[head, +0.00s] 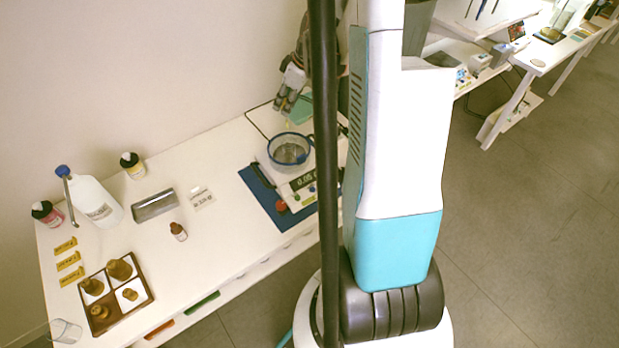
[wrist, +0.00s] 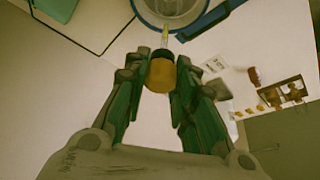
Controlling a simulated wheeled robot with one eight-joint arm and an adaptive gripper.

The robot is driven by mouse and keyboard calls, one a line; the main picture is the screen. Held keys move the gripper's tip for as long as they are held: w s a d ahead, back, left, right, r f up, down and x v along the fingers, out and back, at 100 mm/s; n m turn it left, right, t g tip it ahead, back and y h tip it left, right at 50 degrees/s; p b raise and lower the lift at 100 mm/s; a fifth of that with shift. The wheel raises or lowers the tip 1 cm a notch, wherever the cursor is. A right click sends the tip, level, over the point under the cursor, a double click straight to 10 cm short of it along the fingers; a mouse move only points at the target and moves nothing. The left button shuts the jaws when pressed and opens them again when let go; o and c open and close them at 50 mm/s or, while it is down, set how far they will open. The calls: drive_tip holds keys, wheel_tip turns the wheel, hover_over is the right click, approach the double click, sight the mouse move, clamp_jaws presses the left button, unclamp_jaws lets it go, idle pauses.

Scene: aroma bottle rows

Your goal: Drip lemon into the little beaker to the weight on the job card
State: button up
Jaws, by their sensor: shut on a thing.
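My gripper (head: 287,103) is at the back of the table, above and behind the beaker in the head view. In the wrist view, my gripper (wrist: 161,80) is shut on an amber-orange bulb of a dropper (wrist: 161,75). The dropper has a dark collar and a thin pale yellow tip that points toward the beaker.
A small brown bottle (head: 178,231) stands front left of the card. A metal tray (head: 154,205), a white wash bottle (head: 95,202) and dark-capped jars (head: 132,165) stand further left. A divided wooden tray (head: 117,316) holds brown bottles. A blue mat (head: 258,187) lies by the scale.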

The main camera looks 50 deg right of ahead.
drive_tip(key=shift+f, duration=0.2)
idle(0.4)
drive_tip(key=shift+f+b, duration=1.7)
drive_tip(key=shift+f, duration=0.1)
drive_tip(key=c, duration=0.4)
drive_tip(key=o, duration=0.4)
drive_tip(key=shift+r, duration=0.1)
drive_tip(key=shift+r+p, duration=1.3)
drive_tip(key=shift+r, duration=0.65)
